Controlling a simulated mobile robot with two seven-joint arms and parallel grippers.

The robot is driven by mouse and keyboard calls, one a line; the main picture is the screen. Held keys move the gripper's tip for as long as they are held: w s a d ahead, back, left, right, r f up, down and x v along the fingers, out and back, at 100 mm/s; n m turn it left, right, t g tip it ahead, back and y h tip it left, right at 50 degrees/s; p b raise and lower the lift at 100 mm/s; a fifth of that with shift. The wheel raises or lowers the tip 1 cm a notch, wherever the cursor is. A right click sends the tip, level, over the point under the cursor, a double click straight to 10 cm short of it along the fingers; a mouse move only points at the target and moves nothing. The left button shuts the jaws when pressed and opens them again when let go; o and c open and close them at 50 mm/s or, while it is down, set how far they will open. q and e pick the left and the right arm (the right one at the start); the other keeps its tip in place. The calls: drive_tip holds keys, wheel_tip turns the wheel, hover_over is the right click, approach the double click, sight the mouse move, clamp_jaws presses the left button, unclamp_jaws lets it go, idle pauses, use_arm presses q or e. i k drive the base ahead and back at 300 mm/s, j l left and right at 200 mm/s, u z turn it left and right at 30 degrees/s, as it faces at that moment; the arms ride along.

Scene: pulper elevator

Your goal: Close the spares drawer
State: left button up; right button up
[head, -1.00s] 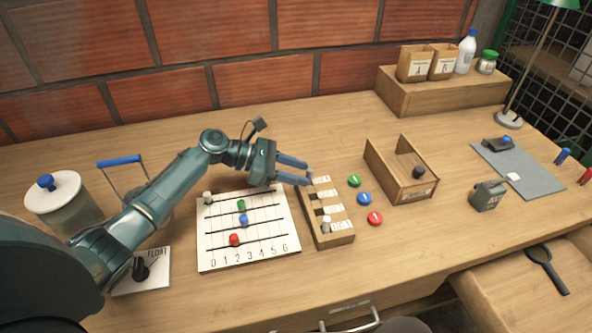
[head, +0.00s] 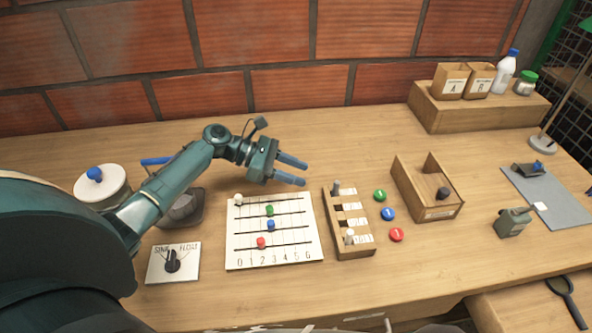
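I cannot read which drawer is the spares drawer. My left gripper (head: 297,172) is above the bench at the back middle, fingers apart, with nothing between them. It is far behind the front edge and just left of the slotted wooden rack (head: 369,254). My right gripper is not in view.
A slider board (head: 275,257), a dial plate (head: 157,276) and a lidded pot (head: 102,186) stand to the left. An open wooden box (head: 416,196) is right of several coloured discs. A lower wooden surface (head: 525,314) at bottom right bears a black-handled tool (head: 569,301).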

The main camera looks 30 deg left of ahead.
sight(530, 307)
drive_tip(key=k+l, duration=0.65)
drive_tip(key=k, duration=0.25)
